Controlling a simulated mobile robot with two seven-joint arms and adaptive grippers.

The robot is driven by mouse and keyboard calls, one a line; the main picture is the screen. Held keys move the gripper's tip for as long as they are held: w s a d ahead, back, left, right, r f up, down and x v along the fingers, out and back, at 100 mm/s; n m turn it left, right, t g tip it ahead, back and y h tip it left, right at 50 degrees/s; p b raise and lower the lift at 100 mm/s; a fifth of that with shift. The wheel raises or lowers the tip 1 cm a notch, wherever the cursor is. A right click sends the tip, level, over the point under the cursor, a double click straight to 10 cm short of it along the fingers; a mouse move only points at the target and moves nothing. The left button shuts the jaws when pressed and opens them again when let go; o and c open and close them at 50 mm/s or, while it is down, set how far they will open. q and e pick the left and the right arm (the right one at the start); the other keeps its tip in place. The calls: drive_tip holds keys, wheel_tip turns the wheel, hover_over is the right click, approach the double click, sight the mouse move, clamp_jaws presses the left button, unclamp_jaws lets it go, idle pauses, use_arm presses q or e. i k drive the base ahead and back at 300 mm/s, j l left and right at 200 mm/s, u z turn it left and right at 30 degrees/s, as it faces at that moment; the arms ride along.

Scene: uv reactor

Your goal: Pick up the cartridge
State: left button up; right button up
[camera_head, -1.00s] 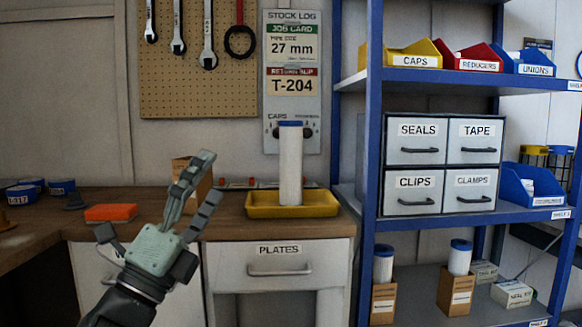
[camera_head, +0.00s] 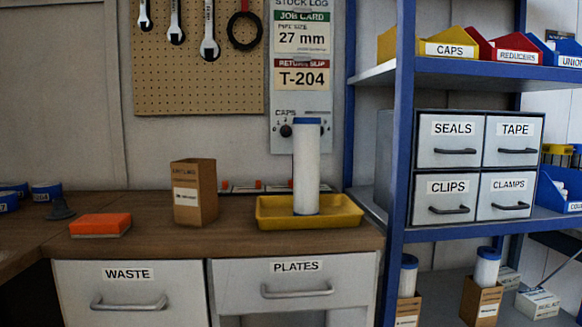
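A tall white cartridge (camera_head: 306,170) with a blue cap stands upright in a yellow tray (camera_head: 347,213) on the wooden workbench. Two more white cartridges with blue caps stand in cardboard boxes low on the shelf at the right, one (camera_head: 408,275) near the blue post and one (camera_head: 487,268) farther right. Neither of my grippers shows in the head view now.
An open cardboard box (camera_head: 194,192) and an orange block (camera_head: 100,225) stand on the bench (camera_head: 150,246) left of the tray. Drawers marked WASTE and PLATES are below. A blue shelf post (camera_head: 401,120) rises just right of the bench. The bench front between block and tray is clear.

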sight(307, 132)
drive_tip(key=i+j+z, duration=0.15)
drive_tip(key=z, duration=0.3)
drive_tip(key=i+j+z, duration=0.2)
drive_tip(key=z, duration=0.3)
